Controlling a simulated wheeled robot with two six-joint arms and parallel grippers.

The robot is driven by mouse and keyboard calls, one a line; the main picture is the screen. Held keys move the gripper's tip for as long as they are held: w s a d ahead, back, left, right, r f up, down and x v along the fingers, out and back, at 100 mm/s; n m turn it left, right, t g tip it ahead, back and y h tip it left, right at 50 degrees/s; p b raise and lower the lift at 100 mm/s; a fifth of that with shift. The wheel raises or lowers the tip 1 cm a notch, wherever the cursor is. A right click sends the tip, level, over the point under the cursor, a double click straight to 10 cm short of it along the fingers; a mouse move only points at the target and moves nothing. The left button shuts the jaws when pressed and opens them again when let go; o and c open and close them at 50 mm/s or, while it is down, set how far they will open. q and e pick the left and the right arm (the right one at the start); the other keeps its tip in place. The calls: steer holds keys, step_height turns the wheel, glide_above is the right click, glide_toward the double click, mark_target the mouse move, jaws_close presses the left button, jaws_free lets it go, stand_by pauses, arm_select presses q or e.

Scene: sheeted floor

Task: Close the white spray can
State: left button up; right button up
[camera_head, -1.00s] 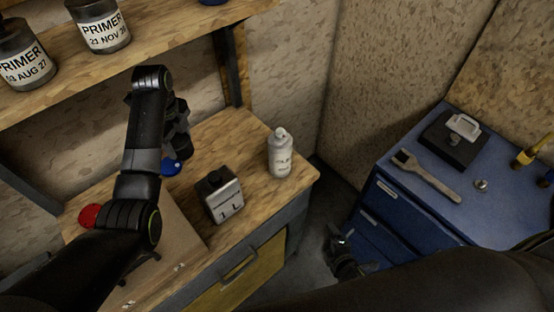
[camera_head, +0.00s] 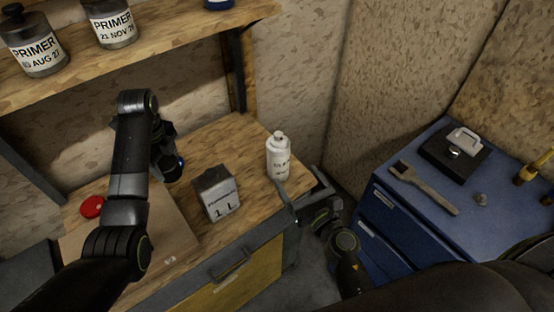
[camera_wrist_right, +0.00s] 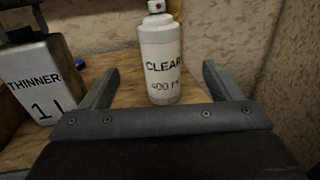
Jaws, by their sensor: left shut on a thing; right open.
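The white spray can (camera_head: 279,160) stands upright near the right end of the wooden workbench. It also shows in the right wrist view (camera_wrist_right: 162,62), labelled CLEAR, with its nozzle bare and no cap on it. My right gripper (camera_head: 303,187) is open at the bench's front corner. In the right wrist view its fingers (camera_wrist_right: 160,72) spread to either side of the can, which looks slightly beyond the tips. My left gripper (camera_head: 176,167) is over the bench left of the can, shut on a small blue cap (camera_head: 181,162) that is mostly hidden.
A square thinner tin (camera_head: 217,196) stands between my left gripper and the can; it also shows in the right wrist view (camera_wrist_right: 40,82). A red lid (camera_head: 92,206) lies at left. Primer bottles (camera_head: 112,25) stand on the shelf above. A blue cabinet (camera_head: 400,205) holds a brush (camera_head: 425,186).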

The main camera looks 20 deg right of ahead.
mark_target(283, 158)
steer(key=shift+w, duration=0.15)
arm_select(q)
steer(key=shift+r+p, duration=0.5)
steer(key=shift+p, duration=0.05)
arm_select(e)
steer(key=w, duration=0.4)
steer(key=w+a, duration=0.1)
steer(key=w, duration=0.1)
steer(key=shift+w+f, duration=0.1)
steer(key=shift+w, duration=0.2)
steer(key=shift+w+a, duration=0.1)
steer(key=shift+w, duration=0.25)
steer(key=w, duration=0.4)
steer(key=shift+w+a, duration=0.2)
steer(key=shift+a, duration=0.1)
